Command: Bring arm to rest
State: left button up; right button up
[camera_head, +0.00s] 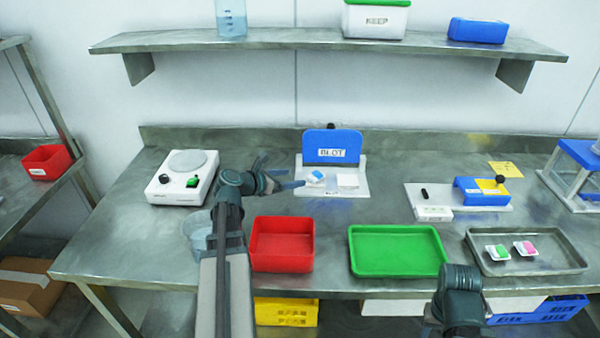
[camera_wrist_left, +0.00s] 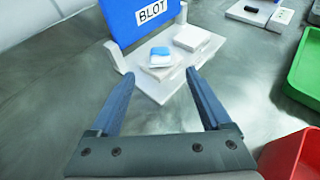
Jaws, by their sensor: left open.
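My left arm reaches over the bench from the front. Its gripper (camera_head: 292,180) is open and empty, just left of the white base (camera_head: 320,190) of the blue BLOT stand (camera_head: 333,145). In the left wrist view the two fingers (camera_wrist_left: 157,76) are spread apart, with nothing between them. Beyond their tips a small blue-and-white piece (camera_wrist_left: 160,54) rests on a white pad (camera_wrist_left: 163,69) on the stand's base. A second white pad (camera_wrist_left: 191,38) lies beside it. Of my right arm only a dark wrist part shows at the lower right; its fingers are not visible.
A white device (camera_head: 183,178) stands at the left, with a clear container (camera_head: 198,232) in front, partly behind my arm. A red tray (camera_head: 282,245), a green tray (camera_head: 398,251) and a metal tray (camera_head: 525,251) line the front edge. A shelf (camera_head: 330,40) hangs above.

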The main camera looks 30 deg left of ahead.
pick_arm(q)
jog(key=shift+s+a+r, duration=0.15)
jog(key=shift+s+r, duration=0.1)
jog(key=shift+s, duration=0.4)
